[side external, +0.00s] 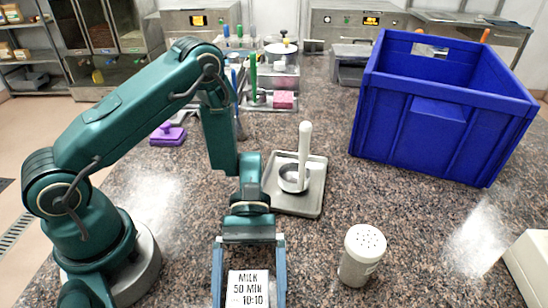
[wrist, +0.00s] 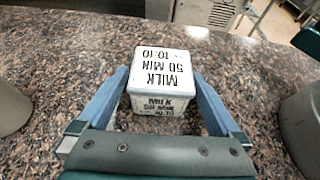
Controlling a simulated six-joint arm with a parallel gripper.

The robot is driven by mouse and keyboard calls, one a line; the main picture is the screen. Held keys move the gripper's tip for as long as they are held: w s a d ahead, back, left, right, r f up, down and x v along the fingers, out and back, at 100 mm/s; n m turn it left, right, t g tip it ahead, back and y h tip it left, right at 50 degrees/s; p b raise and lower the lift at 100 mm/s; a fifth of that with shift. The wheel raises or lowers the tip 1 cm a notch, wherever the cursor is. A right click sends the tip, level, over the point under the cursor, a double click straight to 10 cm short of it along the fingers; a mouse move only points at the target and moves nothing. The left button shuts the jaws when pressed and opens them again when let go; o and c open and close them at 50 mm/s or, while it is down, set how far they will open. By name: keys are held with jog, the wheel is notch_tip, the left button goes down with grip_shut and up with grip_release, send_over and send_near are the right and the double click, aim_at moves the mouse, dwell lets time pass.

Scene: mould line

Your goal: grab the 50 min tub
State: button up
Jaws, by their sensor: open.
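The 50 min tub (side external: 248,287) is a small white box with a lid labelled "MILK 50 MIN 10:10". It stands on the speckled counter at the bottom of the side view, cut by the frame edge. It also shows upright in the wrist view (wrist: 162,80), with the label on its lid and front. My gripper (side external: 249,290) is open, with one blue finger on each side of the tub. In the wrist view my gripper (wrist: 163,82) has its fingers beside the tub's left and right sides; whether they touch it I cannot tell.
A white shaker (side external: 361,255) stands right of my gripper. A tray (side external: 312,200) with a small bowl and an upright white handle lies behind. A blue crate (side external: 440,110) stands at the back right. Grey rounded objects flank the wrist view. The front right counter is partly clear.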

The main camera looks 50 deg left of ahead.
jog(key=c, duration=1.4)
jog(key=shift+r, duration=0.1)
jog(key=shift+c, duration=0.2)
